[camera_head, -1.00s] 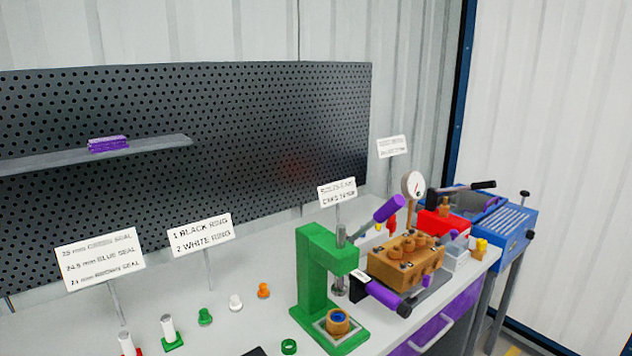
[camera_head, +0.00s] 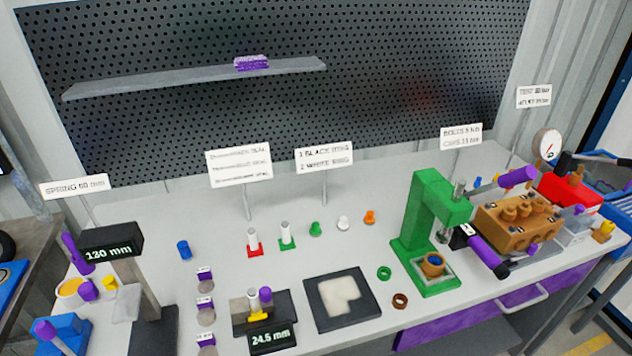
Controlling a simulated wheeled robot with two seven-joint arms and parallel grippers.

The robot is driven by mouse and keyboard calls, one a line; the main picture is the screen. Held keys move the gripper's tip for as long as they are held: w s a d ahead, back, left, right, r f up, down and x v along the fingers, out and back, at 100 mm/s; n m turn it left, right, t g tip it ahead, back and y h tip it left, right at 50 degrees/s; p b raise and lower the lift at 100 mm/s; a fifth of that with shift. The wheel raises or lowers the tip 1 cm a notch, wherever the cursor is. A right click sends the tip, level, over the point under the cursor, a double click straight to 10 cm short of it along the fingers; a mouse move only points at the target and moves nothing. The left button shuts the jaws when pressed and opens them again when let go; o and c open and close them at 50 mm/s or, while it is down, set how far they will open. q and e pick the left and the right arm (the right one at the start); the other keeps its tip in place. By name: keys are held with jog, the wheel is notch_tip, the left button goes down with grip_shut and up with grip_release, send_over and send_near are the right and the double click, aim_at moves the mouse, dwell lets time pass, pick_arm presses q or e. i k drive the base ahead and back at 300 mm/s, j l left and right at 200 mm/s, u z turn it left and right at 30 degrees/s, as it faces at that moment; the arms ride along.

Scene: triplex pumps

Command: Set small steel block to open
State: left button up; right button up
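A small light grey block (camera_head: 573,232), which looks like the small steel block, sits at the right end of the bench beside the brass pump body (camera_head: 517,222). A purple part (camera_head: 579,210) shows at its top. The block is small and partly crowded by its neighbours, so I cannot tell whether it is set open or shut. Neither of my grippers is in view.
A green press (camera_head: 425,215) stands left of the pump body. A red box (camera_head: 568,190) and a dial gauge (camera_head: 547,145) stand behind the block.

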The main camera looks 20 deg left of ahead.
aim_at(266, 294)
jog(key=j+u, duration=0.2)
jog(key=u, duration=0.15)
jog(key=j+u, duration=0.35)
jog(key=k+l, duration=0.05)
jog(key=l, duration=0.05)
